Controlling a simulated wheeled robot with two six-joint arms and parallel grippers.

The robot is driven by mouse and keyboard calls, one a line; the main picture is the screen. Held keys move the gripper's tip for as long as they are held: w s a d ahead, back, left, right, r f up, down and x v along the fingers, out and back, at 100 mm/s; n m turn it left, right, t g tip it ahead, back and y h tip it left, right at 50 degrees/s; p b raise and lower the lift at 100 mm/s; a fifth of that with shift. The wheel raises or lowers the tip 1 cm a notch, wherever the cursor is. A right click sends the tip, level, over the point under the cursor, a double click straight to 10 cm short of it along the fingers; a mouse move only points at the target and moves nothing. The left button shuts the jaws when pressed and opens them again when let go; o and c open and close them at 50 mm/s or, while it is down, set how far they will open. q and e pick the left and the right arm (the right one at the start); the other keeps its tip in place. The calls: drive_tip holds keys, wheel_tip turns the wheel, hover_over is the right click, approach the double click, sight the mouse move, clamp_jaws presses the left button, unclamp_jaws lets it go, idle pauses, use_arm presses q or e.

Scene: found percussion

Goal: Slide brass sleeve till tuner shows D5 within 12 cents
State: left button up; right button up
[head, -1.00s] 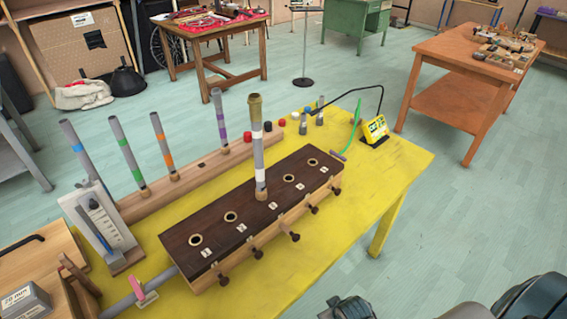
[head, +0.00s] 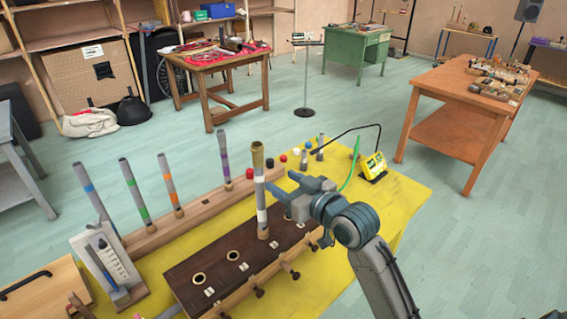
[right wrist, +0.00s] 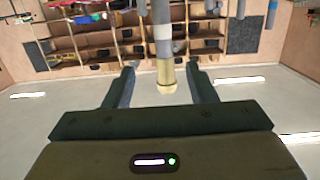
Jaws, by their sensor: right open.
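The grey pipe (head: 261,192) with white bands stands upright in a hole of the dark wooden chest (head: 185,278). The brass sleeve (head: 257,155) is around its top end. In the right wrist view, which looks upside down, the brass sleeve (right wrist: 165,76) shows between the spread fingers, with gaps on both sides. My right gripper (head: 280,184) is open and empty, just right of the pipe and lower than the sleeve in the head view. The yellow tuner (head: 374,166) stands at the table's far right; its reading is too small to tell. My left gripper is not in view.
A wooden rack (head: 150,236) holds several coloured-band pipes behind the chest. A white gauge stand (head: 106,266) is at left.

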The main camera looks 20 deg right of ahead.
drive_tip(key=t, duration=0.1)
approach(252, 146)
drive_tip(key=w+d+f, duration=0.2)
drive_tip(key=y, duration=0.1)
drive_tip(key=shift+n, duration=0.3)
drive_tip(key=p+x, duration=0.1)
drive_tip(key=x, duration=0.2)
drive_tip(key=p+x, duration=0.1)
drive_tip(key=x, duration=0.2)
drive_tip(key=p+x, duration=0.1)
drive_tip(key=x, duration=0.2)
drive_tip(key=shift+a+r, duration=0.3)
drive_tip(key=shift+r, duration=0.05)
drive_tip(key=shift+w+a+f+p, duration=0.1)
drive_tip(key=shift+w+a+p, duration=0.2)
drive_tip(key=shift+w, duration=0.3)
drive_tip(key=shift+c, duration=0.4)
drive_tip(key=c, duration=1)
drive_tip(key=shift+o, duration=0.2)
